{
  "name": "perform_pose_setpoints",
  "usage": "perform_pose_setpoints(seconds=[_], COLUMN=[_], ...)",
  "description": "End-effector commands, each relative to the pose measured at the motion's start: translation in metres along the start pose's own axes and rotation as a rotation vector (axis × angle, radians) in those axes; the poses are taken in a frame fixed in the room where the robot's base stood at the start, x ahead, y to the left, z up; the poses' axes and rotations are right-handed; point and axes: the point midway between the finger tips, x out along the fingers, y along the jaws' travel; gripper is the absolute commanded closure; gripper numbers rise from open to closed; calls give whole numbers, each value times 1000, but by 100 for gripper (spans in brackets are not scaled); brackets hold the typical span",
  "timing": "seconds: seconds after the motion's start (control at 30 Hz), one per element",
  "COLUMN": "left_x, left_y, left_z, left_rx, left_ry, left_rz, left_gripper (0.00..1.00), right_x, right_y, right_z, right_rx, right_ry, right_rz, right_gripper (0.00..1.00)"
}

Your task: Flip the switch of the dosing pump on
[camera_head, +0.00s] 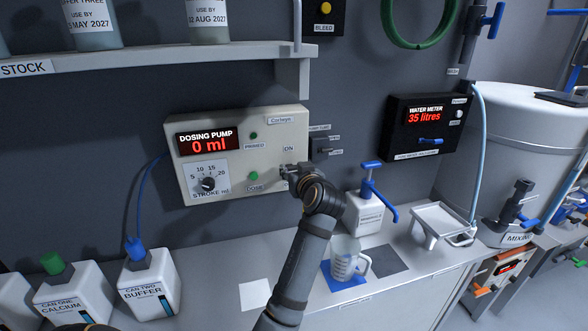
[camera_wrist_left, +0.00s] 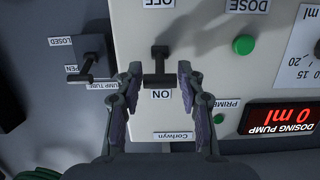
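The dosing pump (camera_head: 270,140) is a cream wall box with a red display reading 0 ml. Its switch (camera_wrist_left: 158,80) is a dark lever with a crossbar, seen upside down in the left wrist view between the ON and OFF labels. The crossbar appears nearer the ON label; I cannot tell its exact setting. My left gripper (camera_head: 287,171) is at the pump's right side and hides the switch in the head view. In the wrist view its two fingers (camera_wrist_left: 158,82) stand open on either side of the crossbar, with small gaps. My right gripper is not in view.
A pump tube valve lever (camera_wrist_left: 88,70) is beside the pump. Green buttons (camera_head: 253,176) and a stroke dial (camera_head: 207,184) are on its front. A shelf (camera_head: 150,56) is above. A jug (camera_head: 345,260) on a blue mat and a blue-topped dispenser (camera_head: 365,212) are on the counter.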

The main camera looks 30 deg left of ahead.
Motion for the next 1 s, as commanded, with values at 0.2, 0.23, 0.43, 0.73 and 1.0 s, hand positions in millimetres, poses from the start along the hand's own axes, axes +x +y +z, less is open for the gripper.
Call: perform_pose_setpoints(seconds=[0.2,0.23,0.43,0.73,1.0], left_x=[0,0,-2,-14,-20], left_y=[0,0,0,0,0], left_z=[0,-1,-7,-69,-98], left_rx=[-1,-1,-3,-5,0], left_ry=[1,2,4,6,2], left_rz=[0,0,1,1,0], left_gripper=[45,45,45,45,45], right_x=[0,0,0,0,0], right_y=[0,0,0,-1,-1], right_z=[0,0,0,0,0], right_rx=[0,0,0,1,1], right_ry=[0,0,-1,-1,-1], right_rz=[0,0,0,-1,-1], right_gripper=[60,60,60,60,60])
